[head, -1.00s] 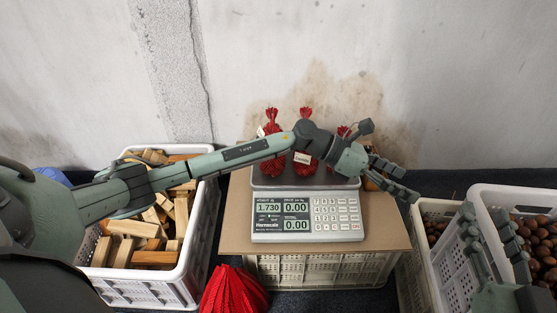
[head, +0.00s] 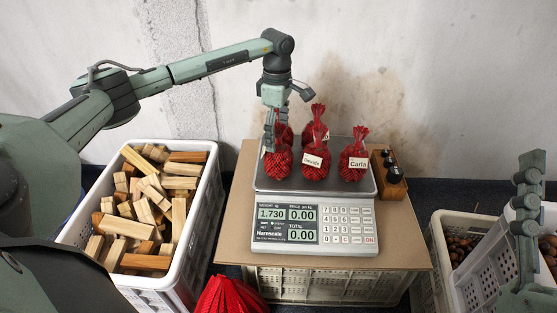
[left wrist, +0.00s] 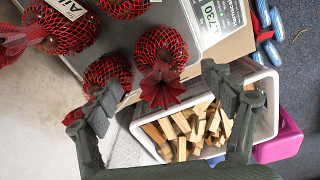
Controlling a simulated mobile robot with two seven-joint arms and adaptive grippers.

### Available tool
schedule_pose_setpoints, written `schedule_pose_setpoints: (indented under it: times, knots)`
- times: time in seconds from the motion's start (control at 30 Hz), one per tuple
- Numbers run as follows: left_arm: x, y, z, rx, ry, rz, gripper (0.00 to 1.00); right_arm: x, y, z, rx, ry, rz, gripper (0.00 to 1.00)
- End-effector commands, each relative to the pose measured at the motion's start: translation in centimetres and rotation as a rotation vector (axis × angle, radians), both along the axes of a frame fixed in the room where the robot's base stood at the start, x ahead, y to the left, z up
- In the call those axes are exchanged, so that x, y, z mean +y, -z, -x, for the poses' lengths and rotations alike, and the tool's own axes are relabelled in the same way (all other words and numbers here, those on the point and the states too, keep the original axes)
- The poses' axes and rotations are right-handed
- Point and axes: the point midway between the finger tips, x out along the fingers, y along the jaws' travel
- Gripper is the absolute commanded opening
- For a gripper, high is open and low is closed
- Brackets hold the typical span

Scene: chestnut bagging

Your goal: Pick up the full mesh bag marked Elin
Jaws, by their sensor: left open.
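Several full red mesh bags stand on the scale (head: 262,190) in the head view. The front ones carry the labels Davide (head: 316,162) and Carla (head: 353,160). A front-left bag (head: 277,164) and one behind it are partly covered by my left gripper (head: 272,122), which points down over them. No label reading Elin is legible. In the left wrist view, two bags (left wrist: 162,47) (left wrist: 107,73) lie near the open, empty fingers, and another bag has a label starting "Ai" (left wrist: 70,9). My right gripper (head: 527,195) shows at the right edge; its opening is unclear.
A wooden block with black weights (head: 388,170) stands right of the scale. A white crate of wood pieces (head: 215,190) is at the left. Chestnut crates (head: 433,238) are at the right. A red mesh item (head: 232,295) lies in front. The wall is close behind.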

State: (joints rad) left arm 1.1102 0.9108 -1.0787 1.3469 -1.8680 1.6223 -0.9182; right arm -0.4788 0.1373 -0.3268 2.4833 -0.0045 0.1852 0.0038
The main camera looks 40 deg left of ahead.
Motion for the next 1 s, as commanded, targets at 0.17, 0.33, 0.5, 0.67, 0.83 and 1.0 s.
schedule_pose_setpoints:
  times: [0.17,0.33,0.5,0.67,0.83,1.0]
  knots:
    - [-0.3,2.9,0.3,0.003,0.001,0.000,0.82,-0.4,-0.7,0.5,-0.068,0.005,-0.022,0.40]
    - [-0.4,4.8,0.2,0.002,0.000,0.002,0.82,-0.7,-1.3,1.0,-0.117,0.010,-0.038,0.40]
    - [-0.4,5.0,0.2,-0.001,0.001,0.002,0.82,-0.8,-1.5,1.1,-0.124,0.010,-0.041,0.40]
    - [-0.4,5.0,0.2,-0.001,0.001,0.002,0.76,-0.8,-1.4,1.1,-0.123,0.010,-0.040,0.40]
    - [-0.4,5.0,0.2,-0.001,0.001,0.002,0.55,-0.8,-1.4,1.1,-0.123,0.010,-0.040,0.40]
    - [-0.4,5.0,0.2,-0.001,0.001,0.002,0.34,-0.8,-1.4,1.1,-0.124,0.010,-0.040,0.40]
